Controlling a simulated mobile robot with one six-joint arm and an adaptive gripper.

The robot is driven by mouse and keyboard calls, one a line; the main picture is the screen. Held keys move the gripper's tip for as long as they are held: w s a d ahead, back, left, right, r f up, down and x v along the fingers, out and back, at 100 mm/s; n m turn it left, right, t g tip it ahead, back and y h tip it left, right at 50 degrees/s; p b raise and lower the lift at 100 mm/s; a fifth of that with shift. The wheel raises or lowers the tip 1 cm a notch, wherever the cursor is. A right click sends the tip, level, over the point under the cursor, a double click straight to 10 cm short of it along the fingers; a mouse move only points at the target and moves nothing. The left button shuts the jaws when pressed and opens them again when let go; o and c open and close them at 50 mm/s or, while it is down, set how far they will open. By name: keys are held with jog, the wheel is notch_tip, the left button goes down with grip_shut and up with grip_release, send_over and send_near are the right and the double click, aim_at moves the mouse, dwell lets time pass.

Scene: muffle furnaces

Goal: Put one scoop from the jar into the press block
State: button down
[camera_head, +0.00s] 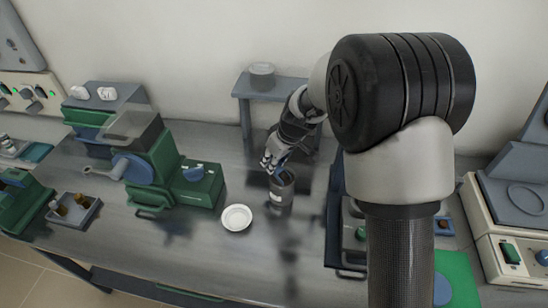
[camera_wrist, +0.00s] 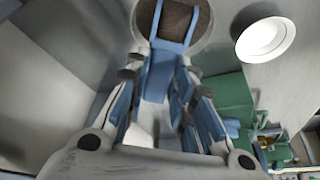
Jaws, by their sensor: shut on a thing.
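The jar (camera_head: 281,194) is a dark grey cylinder with a small light label, standing on the bench near the middle of the head view. In the wrist view its round mouth (camera_wrist: 205,24) shows brown contents. My gripper (camera_head: 273,167) is just above the jar, pointing down; in the wrist view my gripper (camera_wrist: 163,66) is shut on the blue scoop (camera_wrist: 158,76). The scoop's far end reaches over the jar mouth; whether its bowl is loaded cannot be seen. I cannot tell for sure which part is the press block; a green machine (camera_head: 152,163) with a blue wheel stands left.
A white dish (camera_head: 237,217) lies in front left of the jar. A small grey stand (camera_head: 268,86) with a round container is behind. A tray (camera_head: 74,212) with small items is far left. A beige instrument (camera_head: 490,240) stands right. The front middle bench is clear.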

jog(key=shift+w+a+r+g+h+p, duration=0.1)
jog(key=shift+g+h+p, duration=0.25)
jog(key=shift+p, duration=1.45)
jog(key=shift+w+a+f+g+h+p, duration=0.15)
jog(key=shift+g+h+p, duration=0.15)
jog(key=shift+p, duration=1.5)
jog(key=shift+w+a+r+g+h+p, duration=0.15)
jog(key=shift+g+h+p, duration=0.15)
jog(key=shift+p, duration=1.5)
jog(key=shift+w+a+g+h+p, duration=0.25)
jog(key=shift+g+h+p, duration=0.15)
jog(key=shift+p, duration=0.45)
jog(key=shift+w+a+f+g+h, duration=0.25)
jog(key=shift+g+h, duration=0.1)
jog(key=shift+g, duration=0.1)
jog(key=shift+w+a+r+p, duration=0.1)
jog(key=shift+w+r+p, duration=0.1)
jog(key=shift+r+p, duration=0.15)
jog(key=shift+r, duration=0.45)
jog(key=shift+w+a+r+p, duration=0.15)
jog(key=shift+r+p, duration=0.25)
jog(key=shift+r, duration=0.1)
